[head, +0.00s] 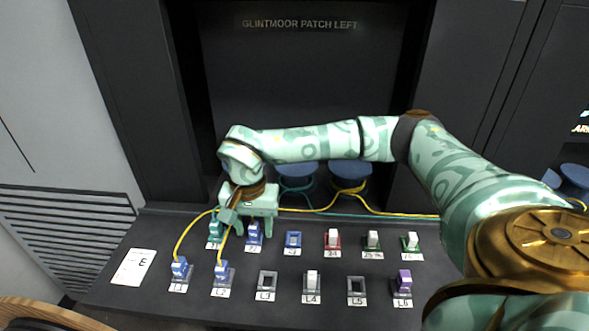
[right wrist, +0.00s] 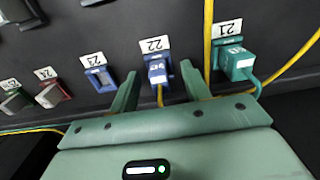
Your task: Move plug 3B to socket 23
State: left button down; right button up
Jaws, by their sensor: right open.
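A blue plug (head: 254,233) sits in socket 22, in the upper row of the panel. It also shows in the right wrist view (right wrist: 157,72), its printed mark too small to read surely. My right gripper (head: 254,217) is open above it, one finger on each side of the plug. I cannot tell whether the fingers touch it. Socket 23 (right wrist: 101,80) is the blue-framed socket beside it, also in the head view (head: 293,240). My left gripper is not in view.
A teal plug (right wrist: 236,63) with a teal cable sits in socket 21, close beside one finger. Yellow cables (head: 186,232) run past the gripper to lower-row plugs at L1 and L2. Red socket 24 (head: 332,240) is right of socket 23. A white card (head: 134,266) lies at left.

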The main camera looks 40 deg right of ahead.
aim_at(253, 225)
pick_arm(q)
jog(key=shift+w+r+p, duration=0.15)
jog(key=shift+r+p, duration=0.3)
jog(key=shift+p, duration=0.05)
dwell(0.7)
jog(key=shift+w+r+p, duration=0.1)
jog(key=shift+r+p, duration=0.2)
pick_arm(e)
grip_shut()
